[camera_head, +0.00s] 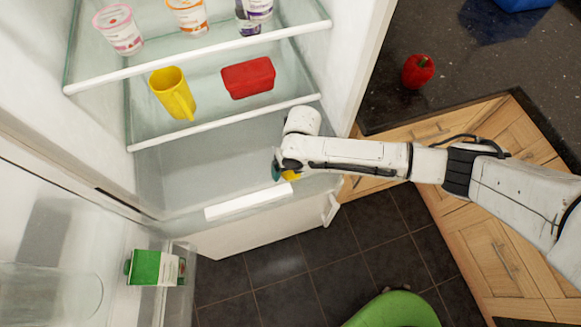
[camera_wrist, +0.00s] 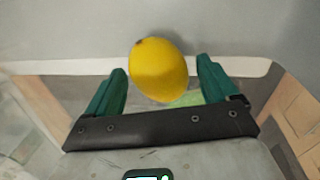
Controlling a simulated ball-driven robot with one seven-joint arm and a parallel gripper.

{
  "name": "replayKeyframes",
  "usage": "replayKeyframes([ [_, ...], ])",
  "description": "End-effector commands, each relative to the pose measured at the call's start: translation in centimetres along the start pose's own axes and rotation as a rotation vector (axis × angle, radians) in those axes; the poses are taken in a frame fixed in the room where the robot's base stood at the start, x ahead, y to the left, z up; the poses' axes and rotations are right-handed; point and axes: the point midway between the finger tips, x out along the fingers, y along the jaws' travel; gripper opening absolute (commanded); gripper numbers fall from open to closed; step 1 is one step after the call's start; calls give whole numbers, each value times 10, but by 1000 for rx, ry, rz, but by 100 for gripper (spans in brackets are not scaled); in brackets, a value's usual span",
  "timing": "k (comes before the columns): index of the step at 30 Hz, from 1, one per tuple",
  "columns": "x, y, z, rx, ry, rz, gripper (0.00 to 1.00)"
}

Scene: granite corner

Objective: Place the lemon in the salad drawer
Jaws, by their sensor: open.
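The yellow lemon (camera_wrist: 160,68) shows between the two green fingers of my gripper (camera_wrist: 160,84) in the wrist view, near their tips. Narrow gaps show on both sides of it. In the head view only a small yellow part of the lemon (camera_head: 291,175) shows under my gripper (camera_head: 281,172), which hides the remainder. My gripper is open. The salad drawer (camera_head: 248,202) is at the fridge bottom, clear with a white front strip. My gripper is over its right front part. I cannot tell whether the lemon rests on anything.
The fridge is open. A yellow jug (camera_head: 173,93) and a red container (camera_head: 248,78) stand on the shelf above the drawer. Several cups stand higher. A green-and-white carton (camera_head: 156,267) is in the door. A red pepper (camera_head: 417,70) sits on the dark counter (camera_head: 440,100).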

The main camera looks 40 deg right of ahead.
Motion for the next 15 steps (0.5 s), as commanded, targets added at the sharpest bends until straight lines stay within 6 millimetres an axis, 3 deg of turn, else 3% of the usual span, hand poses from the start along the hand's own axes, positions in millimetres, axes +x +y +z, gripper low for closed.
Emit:
replayKeyframes([
  [8,-14,0,1,0,-2,1,87],
  [15,-61,0,1,-2,-4,1,87],
])
